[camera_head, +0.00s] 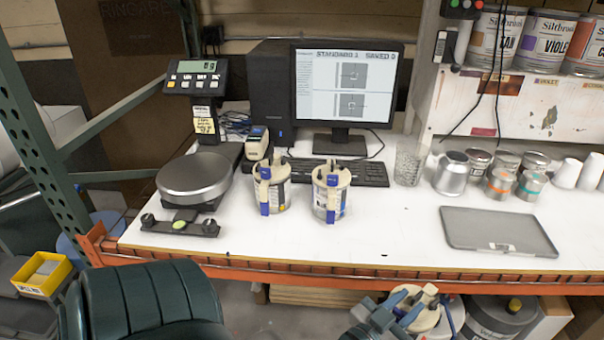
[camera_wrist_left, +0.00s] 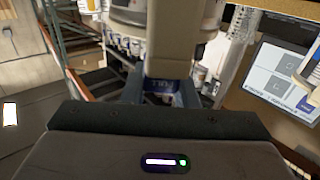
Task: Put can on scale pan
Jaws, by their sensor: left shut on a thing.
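The round grey scale pan (camera_head: 194,176) sits on a scale at the left of the white bench, with nothing on it. My left gripper (camera_head: 402,310) is at the bottom of the head view, in front of the bench and below its edge. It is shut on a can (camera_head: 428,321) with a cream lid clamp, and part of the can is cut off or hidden. In the left wrist view the held can (camera_wrist_left: 128,18) and its cream clamp fill the upper middle. My right gripper is not in view.
Two clamped cans (camera_head: 271,188) (camera_head: 331,193) stand right of the scale. A scale display (camera_head: 195,78) rises behind the pan, and a monitor (camera_head: 346,87) stands at the back. An orange rail (camera_head: 300,275) runs along the bench front. A grey tray (camera_head: 497,231) lies right.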

